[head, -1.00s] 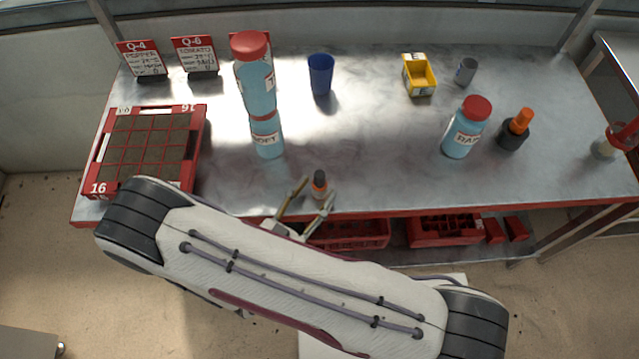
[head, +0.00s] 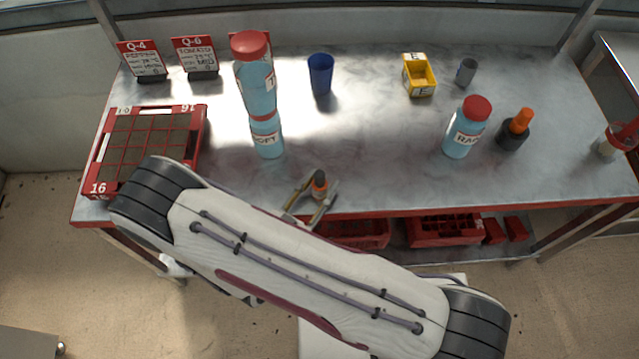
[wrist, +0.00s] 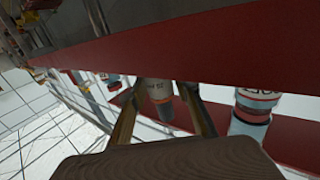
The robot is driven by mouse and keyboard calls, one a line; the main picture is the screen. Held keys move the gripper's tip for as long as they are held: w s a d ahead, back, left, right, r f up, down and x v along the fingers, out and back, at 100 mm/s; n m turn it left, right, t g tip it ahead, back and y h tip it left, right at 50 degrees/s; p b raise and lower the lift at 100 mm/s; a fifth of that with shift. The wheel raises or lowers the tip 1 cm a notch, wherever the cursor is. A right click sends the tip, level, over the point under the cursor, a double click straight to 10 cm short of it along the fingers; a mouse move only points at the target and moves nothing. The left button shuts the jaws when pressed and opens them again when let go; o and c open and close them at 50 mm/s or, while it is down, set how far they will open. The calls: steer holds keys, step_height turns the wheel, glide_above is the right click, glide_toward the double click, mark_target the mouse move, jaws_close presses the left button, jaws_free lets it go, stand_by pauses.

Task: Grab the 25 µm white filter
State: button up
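A small upright cylinder (head: 320,187) with a dark top and an orange band stands near the front edge of the bench. My gripper (head: 323,179) is open, with one finger on each side of the cylinder. In the wrist view my gripper (wrist: 161,88) also shows both fingers apart around it. Whether they touch it is unclear.
Stacked blue bottles (head: 268,140) stand behind to the left, and a blue bottle with a red cap (head: 462,140) to the right. A red-framed tray (head: 203,140) sits at the left. A blue cup (head: 320,75) and a yellow bin (head: 420,88) are farther back. The bench middle is clear.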

mark_target(320, 173)
steer(key=c, duration=0.6)
steer(key=shift+r, duration=0.15)
steer(key=shift+r, duration=4.9)
